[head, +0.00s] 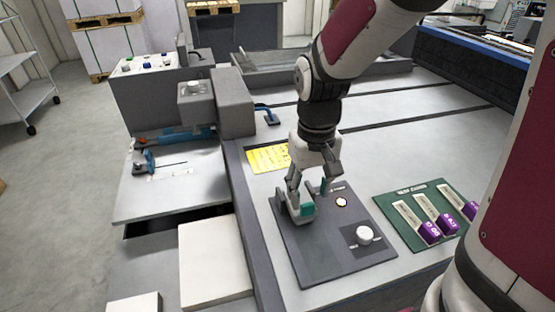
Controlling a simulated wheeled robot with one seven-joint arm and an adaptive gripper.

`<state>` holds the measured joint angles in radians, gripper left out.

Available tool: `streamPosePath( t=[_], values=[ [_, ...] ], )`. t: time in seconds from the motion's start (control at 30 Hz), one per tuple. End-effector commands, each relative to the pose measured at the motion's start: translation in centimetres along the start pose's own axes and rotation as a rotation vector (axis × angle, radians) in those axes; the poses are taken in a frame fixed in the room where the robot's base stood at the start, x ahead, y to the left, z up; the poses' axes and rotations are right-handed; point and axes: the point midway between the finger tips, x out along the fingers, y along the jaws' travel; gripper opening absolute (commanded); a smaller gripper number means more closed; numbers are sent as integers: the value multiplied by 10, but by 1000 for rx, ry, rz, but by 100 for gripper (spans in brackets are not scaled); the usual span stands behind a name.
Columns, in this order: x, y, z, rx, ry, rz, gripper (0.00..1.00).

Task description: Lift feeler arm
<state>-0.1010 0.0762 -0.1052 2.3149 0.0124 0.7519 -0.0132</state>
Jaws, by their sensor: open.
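My gripper (315,197) hangs from the arm over a dark grey control panel (310,262). Its teal-tipped fingers are apart, and nothing shows between them. It is left of a small round light button (341,202); whether it touches the panel is unclear. At the left, a small blue fitting with a thin dark rod (155,164) lies over the pale feed board (150,200). A blue lever (267,114) sits beside the grey machine block. I cannot tell for sure which of these is the feeler arm. Both are well apart from my gripper.
A white knob (365,236) stands on the panel. A green board (409,232) with purple-ended tags lies to the right. A yellow note (268,158) lies behind the gripper. White stacked sheets (213,265) are front left.

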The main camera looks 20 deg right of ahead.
Motion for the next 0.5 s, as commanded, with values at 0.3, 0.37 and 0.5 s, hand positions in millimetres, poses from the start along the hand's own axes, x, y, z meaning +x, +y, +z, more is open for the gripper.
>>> streamPosePath(
  t=[0.3,0.37,0.5],
  values=[
    [42,0,0,1,-1,0,47],
    [45,0,0,0,0,0,47],
    [48,0,0,0,1,0,47]
  ],
)
